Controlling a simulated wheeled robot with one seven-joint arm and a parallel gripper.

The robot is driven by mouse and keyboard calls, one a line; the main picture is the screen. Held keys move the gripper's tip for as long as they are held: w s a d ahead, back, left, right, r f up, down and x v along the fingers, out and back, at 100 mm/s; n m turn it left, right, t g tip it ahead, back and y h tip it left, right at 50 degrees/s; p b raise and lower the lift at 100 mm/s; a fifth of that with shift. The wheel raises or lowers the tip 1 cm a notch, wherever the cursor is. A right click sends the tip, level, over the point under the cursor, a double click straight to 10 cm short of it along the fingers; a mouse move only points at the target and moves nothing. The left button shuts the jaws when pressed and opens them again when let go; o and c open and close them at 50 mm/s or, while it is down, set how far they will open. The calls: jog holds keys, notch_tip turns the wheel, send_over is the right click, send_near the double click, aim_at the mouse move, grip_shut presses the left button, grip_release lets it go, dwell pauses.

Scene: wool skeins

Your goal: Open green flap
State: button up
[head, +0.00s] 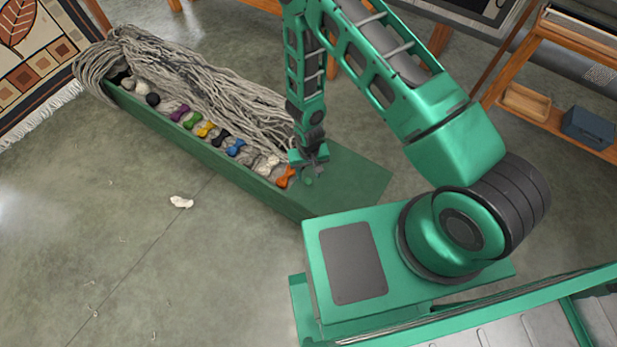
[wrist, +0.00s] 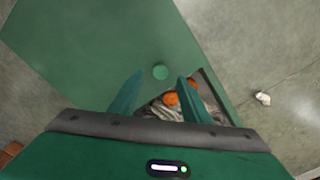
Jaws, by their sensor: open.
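The green flap (head: 350,180) lies flat over the right end of the long green box (head: 215,163). In the wrist view the flap (wrist: 90,50) fills the upper left, with a round green knob (wrist: 160,72) near its edge beside the opening. My gripper (head: 309,176) is low over that edge. In the wrist view my gripper (wrist: 161,76) is open, its two fingertips on either side of the knob. I cannot tell whether they touch it.
Grey yarn (head: 200,85) and a row of coloured skeins fill the box's open part. An orange skein (head: 285,177) lies close to my gripper. A white scrap (head: 181,202) lies on the floor. A wooden shelf (head: 540,105) stands at right; the front-left floor is mostly clear.

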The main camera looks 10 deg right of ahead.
aim_at(308, 181)
jog(key=shift+f, duration=1.95)
grip_shut()
